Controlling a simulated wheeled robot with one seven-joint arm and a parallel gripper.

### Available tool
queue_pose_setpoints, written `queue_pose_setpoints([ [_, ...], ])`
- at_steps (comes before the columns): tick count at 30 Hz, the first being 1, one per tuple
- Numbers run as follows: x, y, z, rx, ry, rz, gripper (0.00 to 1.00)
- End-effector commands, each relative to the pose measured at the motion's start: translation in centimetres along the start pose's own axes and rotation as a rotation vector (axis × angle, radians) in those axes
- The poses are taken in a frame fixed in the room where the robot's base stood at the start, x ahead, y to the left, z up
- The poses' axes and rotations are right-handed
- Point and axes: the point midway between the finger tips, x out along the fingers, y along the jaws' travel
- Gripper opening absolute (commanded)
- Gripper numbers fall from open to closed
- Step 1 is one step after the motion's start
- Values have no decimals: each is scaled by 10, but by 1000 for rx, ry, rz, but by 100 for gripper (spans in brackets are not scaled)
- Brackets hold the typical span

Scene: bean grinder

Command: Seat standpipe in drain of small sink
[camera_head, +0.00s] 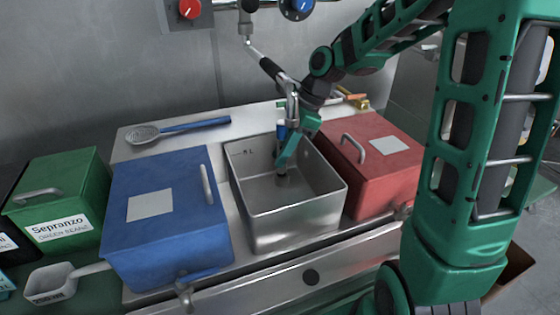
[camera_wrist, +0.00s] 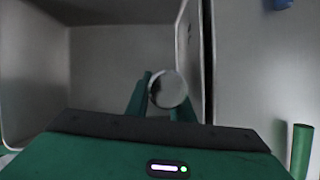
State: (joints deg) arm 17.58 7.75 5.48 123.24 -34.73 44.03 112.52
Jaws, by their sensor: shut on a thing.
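The small sink (camera_head: 290,222) is an open steel basin between a blue bin and a red bin. My gripper (camera_head: 281,163) reaches down inside it, with its green fingers below the rim. In the wrist view my gripper (camera_wrist: 164,100) is shut on the standpipe (camera_wrist: 168,89), whose round grey end shows between the fingers. The sink's inner walls (camera_wrist: 120,12) show around and left of it there. The drain cannot be made out, and the standpipe's lower end is hidden, so I cannot tell whether it touches the drain.
The blue bin (camera_head: 165,235) stands close left of the sink and the red bin (camera_head: 375,180) close right. A faucet with a sprayer (camera_head: 272,70) hangs above the sink, near my arm. A blue-handled strainer (camera_head: 180,128) lies behind. A green bin (camera_head: 60,195) is far left.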

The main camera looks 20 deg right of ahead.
Motion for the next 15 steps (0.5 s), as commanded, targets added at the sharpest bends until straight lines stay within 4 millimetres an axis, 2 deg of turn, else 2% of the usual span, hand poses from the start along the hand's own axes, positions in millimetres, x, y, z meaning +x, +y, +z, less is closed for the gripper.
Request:
queue_pose_setpoints([
  [6, 25, 1, -11, 1, -1, 2, 0],
  [15, 26, 0, -12, 1, -1, 1, 0],
])
